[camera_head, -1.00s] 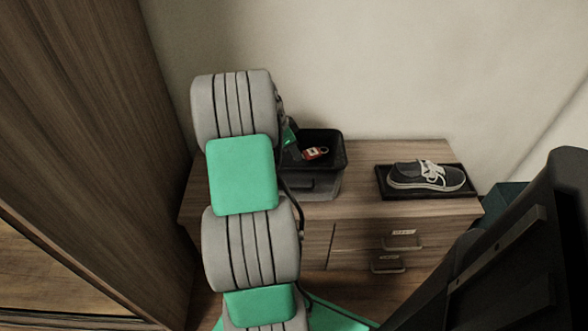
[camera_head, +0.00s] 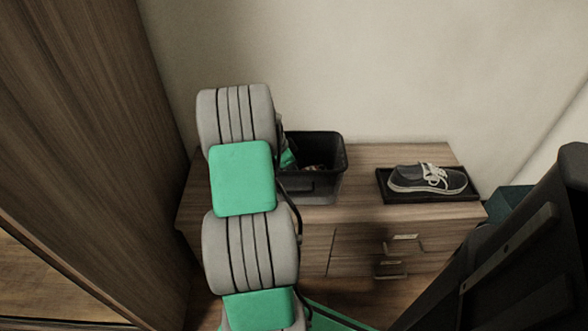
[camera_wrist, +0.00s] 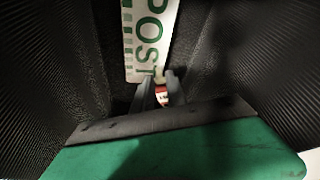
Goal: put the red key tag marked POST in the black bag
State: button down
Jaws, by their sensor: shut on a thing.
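A black open-topped container (camera_head: 328,136) stands on the left part of the wooden cabinet; it looks like a stiff bin, and I see no other black bag. My gripper (camera_wrist: 161,82) is down inside it, between its ribbed dark walls (camera_wrist: 50,60). The gripper is shut on the red key tag (camera_wrist: 162,96), of which only a small red and white piece shows between the fingers. A white label (camera_wrist: 148,35) with green POST lettering is beyond the fingertips; what it is fixed to is unclear. In the head view the tag is only a dim patch.
A dark sneaker (camera_head: 428,178) sits in a black tray (camera_head: 440,197) to the right on the wooden cabinet (camera_head: 362,156). Bare cabinet top lies between container and tray. Drawers (camera_head: 405,243) are in front. A tall wooden panel (camera_head: 90,150) stands at left.

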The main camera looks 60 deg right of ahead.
jog(key=c, duration=1.3)
grip_release()
jog(key=shift+c, duration=0.2)
jog(key=shift+r+p, duration=0.3)
jog(key=p+v, duration=0.4)
jog(key=v, duration=0.8)
jog(key=w+a+r+n+t, duration=0.4)
jog(key=w+a+n, duration=0.5)
jog(key=a, duration=0.6)
jog(key=s+a+r+n+t+y, duration=0.1)
jog(key=s+a+n+y, duration=0.2)
jog(key=a+n, duration=1.4)
jog(key=a, duration=1.3)
jog(key=shift+a+r, duration=0.2)
jog(key=shift+a, duration=0.2)
